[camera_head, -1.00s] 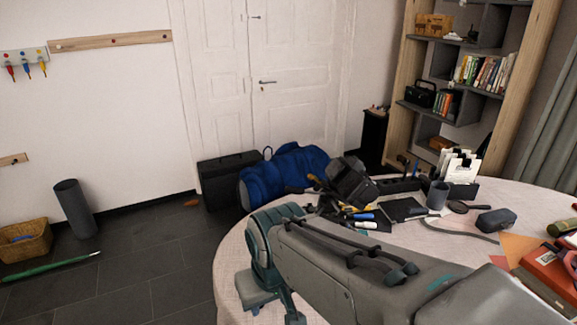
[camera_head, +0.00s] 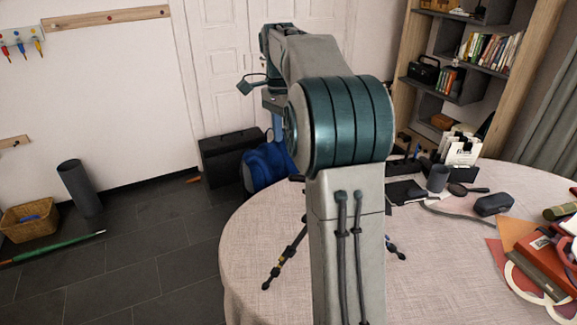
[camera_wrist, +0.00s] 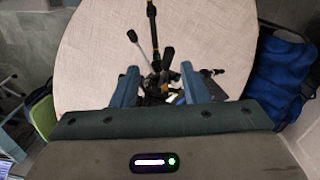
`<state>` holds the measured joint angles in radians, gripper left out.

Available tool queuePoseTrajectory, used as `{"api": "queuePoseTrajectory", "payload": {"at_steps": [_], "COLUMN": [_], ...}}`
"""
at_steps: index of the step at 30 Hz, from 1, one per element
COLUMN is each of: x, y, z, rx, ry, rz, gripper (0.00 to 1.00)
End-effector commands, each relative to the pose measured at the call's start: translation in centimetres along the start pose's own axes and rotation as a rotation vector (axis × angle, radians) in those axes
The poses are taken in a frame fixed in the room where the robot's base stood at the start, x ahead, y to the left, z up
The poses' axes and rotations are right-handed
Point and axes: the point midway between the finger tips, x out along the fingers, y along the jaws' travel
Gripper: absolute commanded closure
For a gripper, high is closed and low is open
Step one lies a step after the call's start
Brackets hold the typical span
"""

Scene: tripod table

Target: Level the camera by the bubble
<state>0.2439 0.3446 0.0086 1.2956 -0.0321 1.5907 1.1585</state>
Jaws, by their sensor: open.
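A dark tripod (camera_head: 284,256) stands on the round table, its splayed legs showing on either side of my arm. In the wrist view the tripod (camera_wrist: 152,28) is seen from above, with black handles and a dark head between and beyond my fingers. My gripper (camera_wrist: 158,84) is open, its two blue fingers apart above the tripod head. I cannot tell whether they touch it. A camera and its bubble cannot be made out. In the head view my arm hides the tripod's upper part.
The round table (camera_head: 445,265) has a clear front area. A grey mug (camera_head: 438,178), a grey case (camera_head: 494,204) and books (camera_head: 545,258) lie on its right side. A blue bag (camera_head: 268,168) and a black case (camera_head: 228,157) stand on the floor behind.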

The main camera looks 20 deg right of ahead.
Motion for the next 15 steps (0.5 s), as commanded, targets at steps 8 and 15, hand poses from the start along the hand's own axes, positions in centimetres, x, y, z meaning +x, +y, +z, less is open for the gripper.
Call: {"api": "queuePoseTrajectory", "payload": {"at_steps": [8, 15], "x": [-0.8, 1.0], "y": [-2.1, -2.1], "z": [-3.3, -3.4], "rx": [0.227, 0.246], "ry": [-0.02, -0.022], "rz": [0.05, 0.056], "gripper": [0.59, 0.59]}}
